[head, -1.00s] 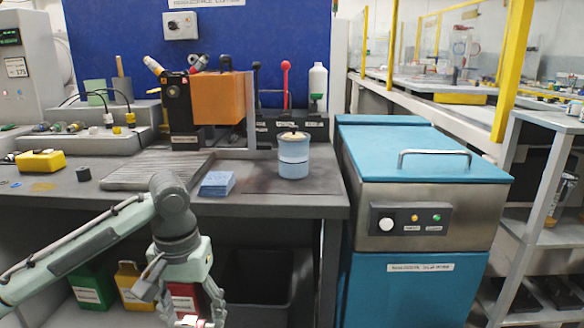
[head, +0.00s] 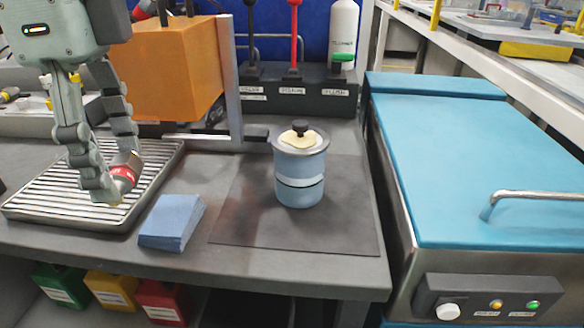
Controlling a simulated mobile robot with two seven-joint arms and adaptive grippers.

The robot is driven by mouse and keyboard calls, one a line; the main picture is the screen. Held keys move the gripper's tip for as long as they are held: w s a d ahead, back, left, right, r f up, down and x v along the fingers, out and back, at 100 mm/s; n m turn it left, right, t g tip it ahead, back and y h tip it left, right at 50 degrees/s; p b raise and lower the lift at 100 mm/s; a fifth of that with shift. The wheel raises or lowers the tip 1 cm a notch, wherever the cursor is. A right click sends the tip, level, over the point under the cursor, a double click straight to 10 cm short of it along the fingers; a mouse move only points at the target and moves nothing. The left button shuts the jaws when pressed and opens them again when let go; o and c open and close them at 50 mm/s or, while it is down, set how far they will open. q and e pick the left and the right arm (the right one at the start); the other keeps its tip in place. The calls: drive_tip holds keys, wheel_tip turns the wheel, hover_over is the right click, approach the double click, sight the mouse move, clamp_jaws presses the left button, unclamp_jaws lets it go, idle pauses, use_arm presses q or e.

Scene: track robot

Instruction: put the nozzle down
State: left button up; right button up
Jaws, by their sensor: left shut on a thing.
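The nozzle (head: 124,172) is a small red and silver piece with a brassy tip. My left gripper (head: 115,185) is shut on it, fingers pointing down, over the right part of a ribbed metal drip tray (head: 30,203). I cannot tell whether the nozzle touches the tray. Its far side is hidden by the fingers. My right gripper is not in view.
A stack of blue cloths (head: 172,221) lies right of the tray. A blue canister (head: 300,180) with a black knob stands on a dark mat (head: 345,225). An orange block (head: 175,70) and a bottle rack (head: 320,98) stand behind. A teal-lidded machine (head: 470,160) is at right.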

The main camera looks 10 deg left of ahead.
use_arm(q)
drive_tip(key=w+d+f, duration=0.2)
drive_tip(key=d, duration=0.1)
drive_tip(key=w+d+f+b, duration=0.1)
drive_tip(key=w+d+f, duration=0.1)
drive_tip(key=d, duration=0.1)
drive_tip(key=w+d+f, duration=0.2)
drive_tip(key=d, duration=0.1)
drive_tip(key=shift+w+f+b, duration=0.3)
drive_tip(key=shift+w, duration=0.05)
wheel_tip(320, 180, down, 4)
drive_tip(key=shift+r, duration=0.15)
drive_tip(key=shift+f, duration=0.2)
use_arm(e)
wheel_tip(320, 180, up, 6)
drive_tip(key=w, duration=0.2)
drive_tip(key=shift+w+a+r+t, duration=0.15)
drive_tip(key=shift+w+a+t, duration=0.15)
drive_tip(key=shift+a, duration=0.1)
use_arm(q)
drive_tip(key=shift+f, duration=0.1)
drive_tip(key=o, duration=1.3)
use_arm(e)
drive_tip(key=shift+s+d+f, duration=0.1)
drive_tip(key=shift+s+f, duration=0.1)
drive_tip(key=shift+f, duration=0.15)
